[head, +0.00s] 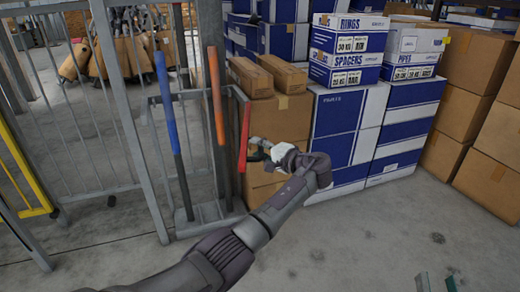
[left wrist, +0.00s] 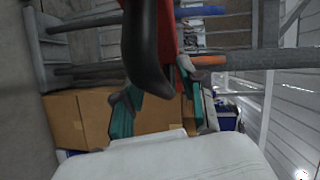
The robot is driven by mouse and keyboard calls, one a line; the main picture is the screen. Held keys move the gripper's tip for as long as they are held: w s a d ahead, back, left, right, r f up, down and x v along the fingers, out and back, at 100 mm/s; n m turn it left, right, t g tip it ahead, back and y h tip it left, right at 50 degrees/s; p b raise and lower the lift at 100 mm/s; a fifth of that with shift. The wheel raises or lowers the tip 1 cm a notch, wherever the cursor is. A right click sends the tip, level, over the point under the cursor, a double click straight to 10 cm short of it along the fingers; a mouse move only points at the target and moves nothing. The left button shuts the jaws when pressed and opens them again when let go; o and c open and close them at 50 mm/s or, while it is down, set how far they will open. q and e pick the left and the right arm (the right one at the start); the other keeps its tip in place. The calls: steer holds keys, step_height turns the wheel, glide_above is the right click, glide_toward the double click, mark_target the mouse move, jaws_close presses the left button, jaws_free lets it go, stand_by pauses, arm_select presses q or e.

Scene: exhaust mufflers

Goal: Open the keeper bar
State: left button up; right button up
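The keeper bar appears to be the red bar (head: 244,136) hanging at the right side of a grey metal rack, though I cannot be sure. In the left wrist view the red bar (left wrist: 167,25) has a dark end piece (left wrist: 147,55) near the camera. My left gripper (head: 257,150) is at the bar's lower end. In the left wrist view its teal-padded fingers (left wrist: 157,98) are apart, one on each side of the bar. I cannot tell whether either finger touches it. My right gripper (head: 437,283) shows only its two teal fingertips at the bottom edge, apart and empty.
The rack (head: 205,212) also holds a blue-topped bar (head: 166,95) and an orange-topped bar (head: 216,95). A metal fence (head: 100,120) stands at left. Cardboard cartons (head: 283,118) and blue-white boxes (head: 340,125) are stacked close behind the gripper.

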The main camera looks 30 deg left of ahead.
arm_select(q)
steer(key=shift+d, duration=0.1)
steer(key=v, duration=1.2)
